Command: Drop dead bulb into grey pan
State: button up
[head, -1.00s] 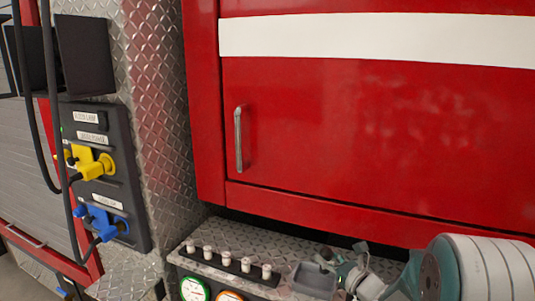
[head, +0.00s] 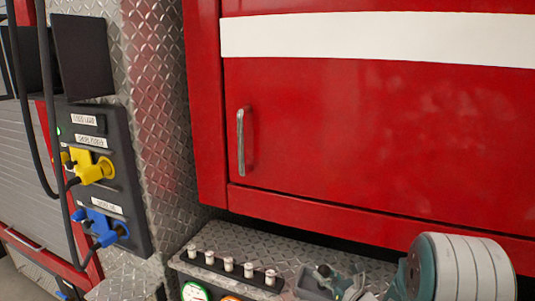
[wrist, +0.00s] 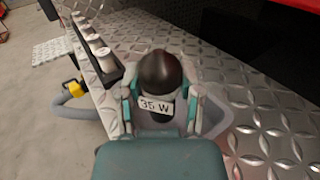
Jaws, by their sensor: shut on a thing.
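My gripper (wrist: 161,92) is shut on a dark-topped bulb (wrist: 159,70) with a white "35 W" label, its dark dome facing away from my wrist. In the head view my gripper (head: 334,280) is low at the bottom right, over the metal ledge. The grey pan (head: 306,282) sits on that ledge, partly hidden by my gripper. In the wrist view the pan's grey rim (wrist: 228,124) shows below and around the fingers, so the bulb is above or within the pan. Its exact height over the pan floor cannot be told.
A black rack of several pale bulbs (head: 228,264) stands left of the pan on the diamond-plate ledge (head: 265,245). A red cabinet door (head: 370,150) rises behind. A panel with yellow (head: 90,166) and blue plugs (head: 102,226) is at left.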

jog(key=shift+d, duration=0.1)
jog(key=o, duration=1.1)
jog(key=shift+s, duration=0.1)
jog(key=v, duration=1.1)
jog(key=shift+s+d+f, duration=0.15)
jog(key=shift+s+d, duration=0.15)
jog(key=shift+a, duration=0.1)
